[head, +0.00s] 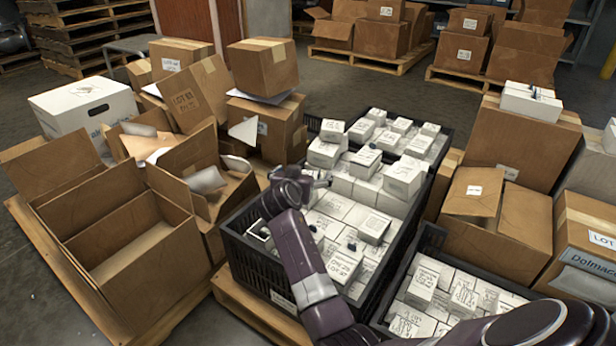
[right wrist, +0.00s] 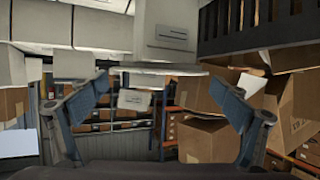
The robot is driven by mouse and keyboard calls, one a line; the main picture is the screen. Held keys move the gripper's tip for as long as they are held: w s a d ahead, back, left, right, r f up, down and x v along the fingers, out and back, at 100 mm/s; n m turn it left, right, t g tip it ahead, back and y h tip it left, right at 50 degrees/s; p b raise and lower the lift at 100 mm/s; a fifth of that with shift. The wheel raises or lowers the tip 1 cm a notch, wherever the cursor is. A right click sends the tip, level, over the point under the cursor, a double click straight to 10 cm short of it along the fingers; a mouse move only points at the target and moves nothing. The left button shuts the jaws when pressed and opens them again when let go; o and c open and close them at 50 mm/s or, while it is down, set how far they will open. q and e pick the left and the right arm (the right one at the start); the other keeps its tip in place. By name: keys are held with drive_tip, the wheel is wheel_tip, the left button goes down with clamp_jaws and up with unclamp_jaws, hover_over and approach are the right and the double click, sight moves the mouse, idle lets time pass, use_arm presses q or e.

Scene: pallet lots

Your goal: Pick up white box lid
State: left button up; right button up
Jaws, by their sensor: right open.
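Several small white boxes with writing on their tops fill a black crate (head: 262,272); one white box (head: 403,178) stands on others at its right side. My right gripper (head: 322,178) is over the crate beside the white boxes. In the right wrist view its two fingers (right wrist: 158,82) are spread, with nothing clearly gripped. A thin pale flat edge (right wrist: 160,68) spans between the fingertips, below a white box (right wrist: 175,35). I cannot tell if this edge is a lid or if the fingers touch it. My left gripper is not in view.
Open cardboard boxes (head: 130,243) crowd the pallet at left, with a large white box (head: 85,104) behind them. Another black crate (head: 432,238) of white boxes stands at lower right. Cardboard boxes (head: 520,140) stand at right. Bare floor lies behind the crates.

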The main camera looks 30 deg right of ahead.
drive_tip(key=shift+a, duration=0.1)
drive_tip(key=c, duration=1)
